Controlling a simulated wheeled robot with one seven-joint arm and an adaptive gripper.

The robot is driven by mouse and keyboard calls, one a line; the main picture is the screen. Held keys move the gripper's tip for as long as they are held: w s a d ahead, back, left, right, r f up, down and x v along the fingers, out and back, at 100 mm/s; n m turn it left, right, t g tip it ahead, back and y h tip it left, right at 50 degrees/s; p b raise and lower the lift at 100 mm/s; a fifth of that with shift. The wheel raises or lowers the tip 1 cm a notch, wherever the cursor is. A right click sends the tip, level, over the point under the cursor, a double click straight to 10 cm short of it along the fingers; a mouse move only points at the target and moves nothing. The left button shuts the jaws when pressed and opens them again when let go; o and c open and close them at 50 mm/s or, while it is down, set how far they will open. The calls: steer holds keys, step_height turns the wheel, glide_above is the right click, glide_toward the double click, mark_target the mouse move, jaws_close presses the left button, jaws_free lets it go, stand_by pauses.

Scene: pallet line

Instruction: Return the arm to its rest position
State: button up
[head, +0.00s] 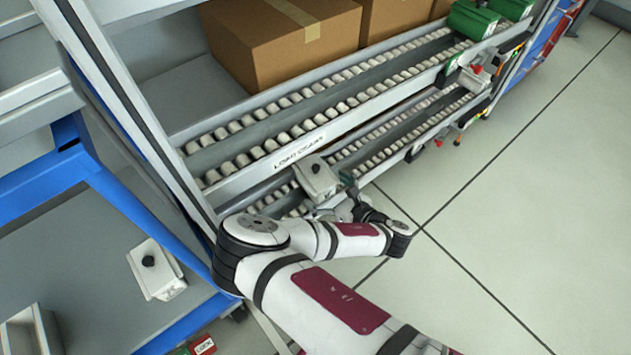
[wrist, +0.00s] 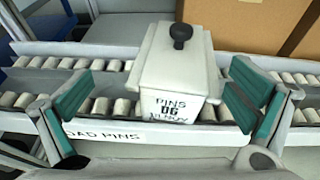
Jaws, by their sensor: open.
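My gripper (wrist: 165,120) is open in the wrist view, with its green-padded fingers apart on either side of a white lidded box. The white box (wrist: 176,75) has a black knob on top and the label "PINS 06" on its front. It stands on the roller lane and I see no finger touching it. In the head view the white box (head: 316,178) is at the front of the lower roller lane. My gripper (head: 345,190) is beside it there, partly hidden by my arm, which reaches in from the lower right.
Green bins (head: 474,20) are at the upper right. Another white box with a black knob (head: 153,270) sits on the blue-framed bench (head: 75,270) at left. The floor (head: 530,220) at right is clear.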

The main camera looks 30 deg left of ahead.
steer(key=v, duration=0.6)
steer(key=w+d+r+m+t+h, duration=0.3)
steer(key=w+d+r+m+h, duration=0.1)
steer(key=w+m, duration=0.4)
steer(key=w+d+r+m+t+h, duration=0.35)
steer(key=w+m, duration=0.25)
steer(key=m, duration=0.3)
steer(key=d+r+m+g+h, duration=0.4)
steer(key=d+r+m+h, duration=0.2)
steer(key=d+r+m, duration=0.7)
steer(key=s+d+r+m+g+p, duration=0.1)
steer(key=s+d+r+m+g, duration=0.45)
steer(key=s+r+m, duration=0.75)
steer(key=s+d+r+m+g, duration=0.1)
steer(key=s+d+r+m, duration=0.15)
steer(key=s, duration=0.55)
steer(key=s+d+r+m+p, duration=0.1)
steer(key=s+d+r+m, duration=0.2)
steer(key=s, duration=0.6)
steer(key=s+d+r+m+g, duration=0.1)
steer(key=s+d+r+m, duration=0.2)
steer(key=s, duration=0.5)
step_height(320, 180, up, 40)
steer(key=n+t+p, duration=0.1)
steer(key=t+p, duration=0.3)
steer(key=p, duration=3.3)
steer(key=shift+n, duration=0.35)
